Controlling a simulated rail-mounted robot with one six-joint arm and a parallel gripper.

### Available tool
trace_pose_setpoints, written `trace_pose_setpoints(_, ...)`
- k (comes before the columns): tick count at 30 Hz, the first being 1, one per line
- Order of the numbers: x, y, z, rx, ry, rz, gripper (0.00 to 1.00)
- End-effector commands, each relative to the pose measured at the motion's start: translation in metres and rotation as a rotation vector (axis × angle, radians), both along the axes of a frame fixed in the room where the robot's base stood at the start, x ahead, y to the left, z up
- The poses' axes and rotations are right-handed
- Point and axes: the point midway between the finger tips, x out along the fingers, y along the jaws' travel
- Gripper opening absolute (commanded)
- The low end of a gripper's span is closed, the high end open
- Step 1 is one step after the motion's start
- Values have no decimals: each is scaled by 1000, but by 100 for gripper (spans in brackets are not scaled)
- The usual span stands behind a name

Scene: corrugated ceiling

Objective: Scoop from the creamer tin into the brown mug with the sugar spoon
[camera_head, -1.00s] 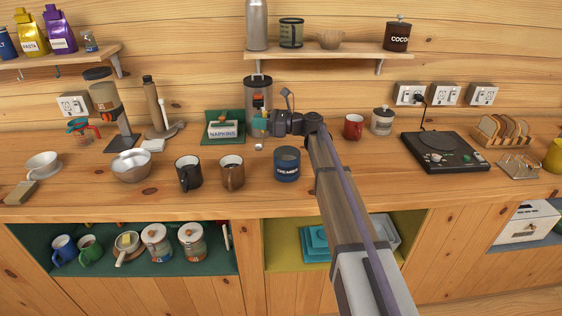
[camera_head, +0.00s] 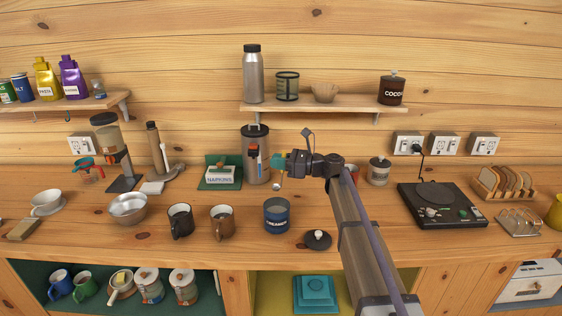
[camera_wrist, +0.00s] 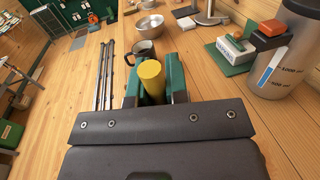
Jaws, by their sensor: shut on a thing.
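The blue creamer tin (camera_head: 277,216) stands uncovered on the counter. A dark knobbed lid (camera_head: 317,240) lies to its right. The brown mug (camera_head: 222,222) stands left of the tin. My gripper (camera_head: 281,162) is above and behind the tin, shut on the sugar spoon. The spoon's yellow handle (camera_wrist: 152,78) shows between the green fingers in the wrist view. Its small pale bowl (camera_head: 277,187) hangs just above the tin's rim in the head view. I cannot tell whether it is over the opening or behind it. The tin's contents are hard to make out.
A black mug (camera_head: 180,221) stands left of the brown mug. The tall canister (camera_head: 256,165) and napkin box (camera_head: 221,175) are behind. A shelf (camera_head: 320,103) hangs above. A hotplate (camera_head: 441,206) is at the right. The front counter strip is mostly clear.

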Motion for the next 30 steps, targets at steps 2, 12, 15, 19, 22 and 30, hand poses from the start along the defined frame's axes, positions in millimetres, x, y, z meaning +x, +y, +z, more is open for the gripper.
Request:
trace_pose_setpoints(2, 0, 0, -9, 0, 0, 0, 0)
trace_pose_setpoints(12, 0, -1, -53, 0, 0, 0, 0)
trace_pose_setpoints(15, 0, -1, -66, 0, 0, 0, 0)
trace_pose_setpoints(19, 0, -1, -83, 0, 0, -1, 0)
trace_pose_setpoints(22, 0, -1, -96, 0, 0, -1, 0)
trace_pose_setpoints(30, 0, -1, -126, 0, 0, -1, 0)
